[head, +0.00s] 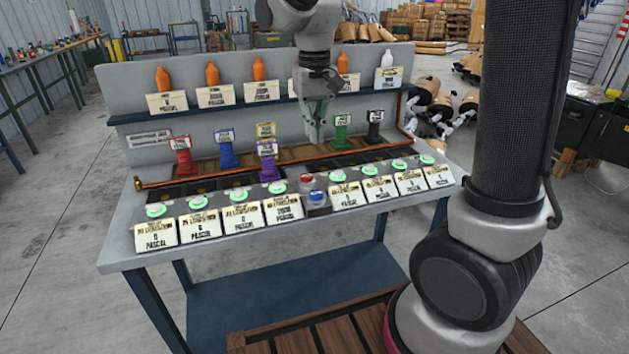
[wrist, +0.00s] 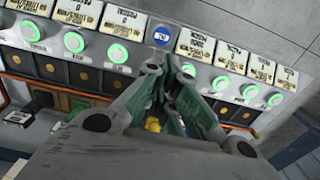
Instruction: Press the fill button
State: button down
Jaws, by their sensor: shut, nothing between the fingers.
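A red button (head: 306,179) and a blue button (head: 317,195) sit in the middle of the console's front strip, between two groups of round green-lit buttons (head: 278,187). I cannot read which one is the fill button. In the wrist view the blue button (wrist: 162,36) shows just beyond my fingertips; the red button is not visible there. My gripper (head: 316,132) points down over the console, behind the red and blue buttons in the head view. In the wrist view my gripper (wrist: 168,66) has its fingertips together, with nothing held.
Cream label cards (head: 283,209) line the console's front edge. Coloured upright blocks, including a green one (head: 341,132) and a purple one (head: 267,160), stand behind the buttons. Orange bottles (head: 212,73) and a white bottle (head: 387,59) stand on the back shelf (head: 130,117).

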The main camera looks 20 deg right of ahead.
aim_at(316, 191)
notch_tip(316, 191, down, 14)
jog(key=shift+r, duration=0.1)
dwell(0.5)
jog(key=shift+s+f, duration=0.2)
jog(key=shift+f, duration=0.7)
jog(key=shift+d, duration=0.1)
notch_tip(316, 191, up, 14)
jog(key=shift+w+r, duration=0.25)
dwell(1.5)
